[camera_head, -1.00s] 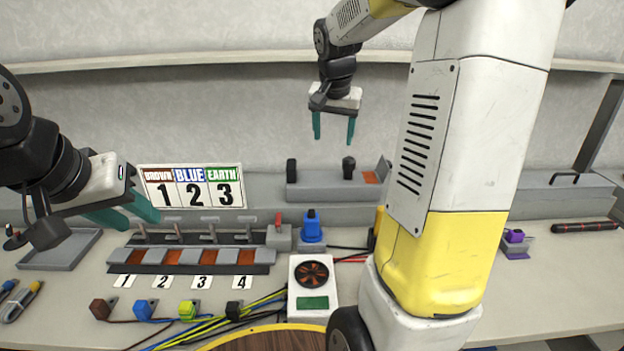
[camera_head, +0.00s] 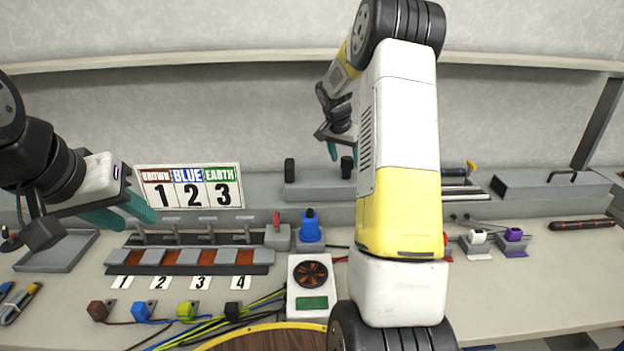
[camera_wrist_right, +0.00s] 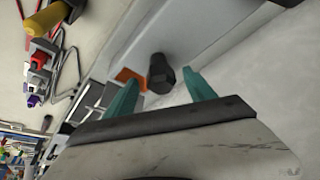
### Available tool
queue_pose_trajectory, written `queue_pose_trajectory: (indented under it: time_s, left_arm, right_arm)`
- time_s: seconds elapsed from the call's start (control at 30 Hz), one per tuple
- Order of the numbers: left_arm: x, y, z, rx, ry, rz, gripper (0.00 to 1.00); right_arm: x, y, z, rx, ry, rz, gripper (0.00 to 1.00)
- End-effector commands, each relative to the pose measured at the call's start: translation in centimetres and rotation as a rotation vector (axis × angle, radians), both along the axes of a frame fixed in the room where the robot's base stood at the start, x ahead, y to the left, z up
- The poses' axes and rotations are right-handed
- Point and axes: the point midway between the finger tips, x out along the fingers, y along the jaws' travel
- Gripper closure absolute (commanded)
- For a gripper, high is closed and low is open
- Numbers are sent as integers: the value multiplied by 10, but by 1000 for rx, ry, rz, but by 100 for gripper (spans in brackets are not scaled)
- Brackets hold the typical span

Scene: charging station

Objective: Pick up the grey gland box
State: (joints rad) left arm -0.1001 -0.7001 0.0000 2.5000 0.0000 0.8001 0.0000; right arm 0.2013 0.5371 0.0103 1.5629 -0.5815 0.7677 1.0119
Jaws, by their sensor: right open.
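A low grey box (camera_head: 315,192) with black gland-like knobs stands against the back wall in the head view; I take it for the gland box. One knob (camera_head: 290,170) is at its left end, and my right arm hides its right part. My right gripper (camera_head: 348,157) is open and empty above the box, partly hidden by my arm. In the right wrist view, a black knob (camera_wrist_right: 160,75) appears between the open fingers, beyond them, beside an orange patch (camera_wrist_right: 128,76). My left gripper (camera_head: 137,222) is open and empty beside the numbered sign.
A long grey box with a handle (camera_head: 555,192) stands at the back right. A numbered sign (camera_head: 190,187), a switch row (camera_head: 190,270), a blue plug (camera_head: 310,226) and a fan unit (camera_head: 311,302) are left of my right arm.

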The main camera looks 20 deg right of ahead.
Motion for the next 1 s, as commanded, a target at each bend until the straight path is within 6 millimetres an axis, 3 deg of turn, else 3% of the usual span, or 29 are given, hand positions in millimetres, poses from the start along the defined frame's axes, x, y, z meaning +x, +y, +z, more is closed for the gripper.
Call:
queue_pose_trajectory:
  time_s: [0.13,0.37,0.7,1.0]
  left_arm:
    - [0,0,0,0,0,0,64]
    - [0,0,0,0,0,0,64]
    - [0,0,0,0,0,0,64]
    - [0,0,0,0,0,0,64]
  right_arm:
    - [5,-6,-19,0,1,2,37]
    - [6,-6,-20,0,-1,1,37]
    - [6,-6,-20,-1,-1,2,100]
    - [6,-6,-19,-1,-2,2,100]
